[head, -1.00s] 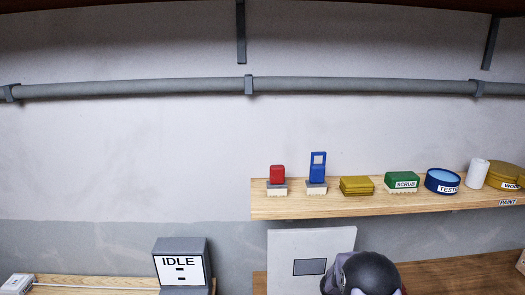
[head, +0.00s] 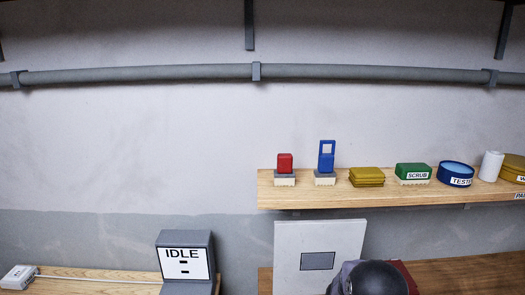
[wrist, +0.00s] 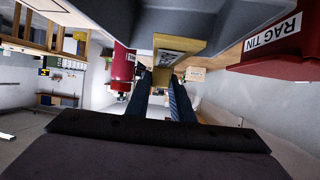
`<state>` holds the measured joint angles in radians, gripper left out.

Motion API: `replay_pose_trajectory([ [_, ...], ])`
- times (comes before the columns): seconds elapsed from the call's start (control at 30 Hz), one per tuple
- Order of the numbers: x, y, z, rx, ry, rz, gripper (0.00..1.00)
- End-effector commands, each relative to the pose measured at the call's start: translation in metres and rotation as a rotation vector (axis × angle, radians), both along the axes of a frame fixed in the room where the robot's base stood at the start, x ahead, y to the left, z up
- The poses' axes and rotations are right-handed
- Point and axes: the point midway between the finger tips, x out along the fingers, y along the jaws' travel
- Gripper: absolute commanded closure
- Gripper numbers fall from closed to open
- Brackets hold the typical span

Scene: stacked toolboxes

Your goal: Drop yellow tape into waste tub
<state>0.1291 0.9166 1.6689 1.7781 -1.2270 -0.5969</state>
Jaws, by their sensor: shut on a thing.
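In the wrist view my gripper (wrist: 160,82) is shut on a yellow piece (wrist: 192,46) with a pale label, which looks like the yellow tape. The label's writing is too small to read. The piece sticks out past the dark fingertips, against a large grey surface (wrist: 240,22). I cannot tell whether they touch. No thing labelled as the waste tub can be made out in either view. The gripper and the yellow piece do not show in the head view.
A red rag tin (wrist: 275,35) is close at the right of the wrist view; a red cylinder (wrist: 122,65) is left of the fingers. The wall shelf (head: 390,193) bears several items. An IDLE box (head: 186,262) and a pale panel (head: 318,250) stand below.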

Motion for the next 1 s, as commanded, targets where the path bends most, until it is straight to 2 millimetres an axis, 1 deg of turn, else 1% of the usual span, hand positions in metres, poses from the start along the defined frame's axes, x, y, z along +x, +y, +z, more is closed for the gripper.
replay_pose_trajectory([
  [0.03, 0.000, 0.000, 0.000, 0.000, 0.000, 0.000, 0.77],
  [0.07, 0.000, 0.000, 0.000, 0.000, 0.000, 0.000, 0.70],
  [0.1, 0.000, 0.000, 0.000, 0.000, 0.000, 0.000, 0.60],
  [0.13, 0.000, 0.000, 0.000, 0.000, 0.000, 0.000, 0.57],
  [0.4, 0.000, 0.000, 0.000, 0.000, 0.000, 0.000, 0.57],
  [0.53, 0.001, 0.005, 0.001, -0.001, 0.000, 0.002, 0.57],
  [0.67, 0.003, 0.017, 0.005, 0.000, -0.002, 0.002, 0.57],
  [0.9, 0.006, 0.048, 0.018, 0.000, -0.002, 0.003, 0.57],
  [1.0, 0.007, 0.058, 0.023, 0.000, -0.002, 0.001, 0.57],
])
